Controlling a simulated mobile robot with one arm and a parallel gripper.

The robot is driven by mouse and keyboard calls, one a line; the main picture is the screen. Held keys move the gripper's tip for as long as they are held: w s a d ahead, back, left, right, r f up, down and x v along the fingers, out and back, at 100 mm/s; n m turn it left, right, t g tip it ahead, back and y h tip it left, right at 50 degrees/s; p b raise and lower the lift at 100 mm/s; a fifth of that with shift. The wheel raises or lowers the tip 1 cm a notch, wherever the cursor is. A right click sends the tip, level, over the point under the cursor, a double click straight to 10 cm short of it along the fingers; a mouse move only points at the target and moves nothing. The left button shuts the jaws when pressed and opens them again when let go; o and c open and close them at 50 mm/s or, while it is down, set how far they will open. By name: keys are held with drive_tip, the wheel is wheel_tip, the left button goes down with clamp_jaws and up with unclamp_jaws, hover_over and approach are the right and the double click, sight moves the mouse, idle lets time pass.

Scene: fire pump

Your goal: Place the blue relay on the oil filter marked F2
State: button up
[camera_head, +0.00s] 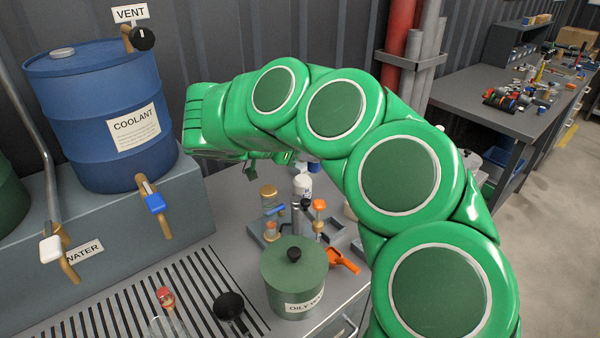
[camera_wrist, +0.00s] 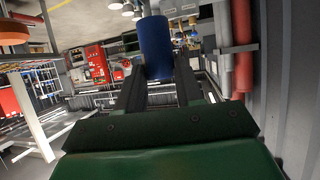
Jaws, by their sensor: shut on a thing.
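My gripper (camera_wrist: 157,80) shows in the wrist view with its two dark fingers shut on a blue, rounded, cylinder-like thing, which I take to be the blue relay (camera_wrist: 156,42). In the head view my green arm reaches left across the middle, and only a small dark part of the gripper shows below its end, above the bench. The relay cannot be made out there. I cannot make out any oil filter marked F2 in either view; my arm hides part of the bench.
A blue coolant drum (camera_head: 100,125) stands on a grey ledge at left. A green lidded can (camera_head: 293,278), a black funnel (camera_head: 229,306) and an orange-handled thing (camera_head: 343,262) are on the front bench. Small bottles and fittings crowd a tray behind the can. A cluttered workbench (camera_head: 480,106) stands at right.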

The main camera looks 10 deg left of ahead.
drive_tip(key=w+a+f, duration=0.4)
drive_tip(key=w+f, duration=0.5)
drive_tip(key=w, duration=0.3)
idle(0.5)
drive_tip(key=shift+w, duration=0.1)
drive_tip(key=shift+w+a+f, duration=0.1)
drive_tip(key=shift+w+f, duration=0.2)
drive_tip(key=shift+f, duration=1.65)
drive_tip(key=o, duration=1)
drive_tip(key=shift+f, duration=0.1)
drive_tip(key=shift+o, duration=0.2)
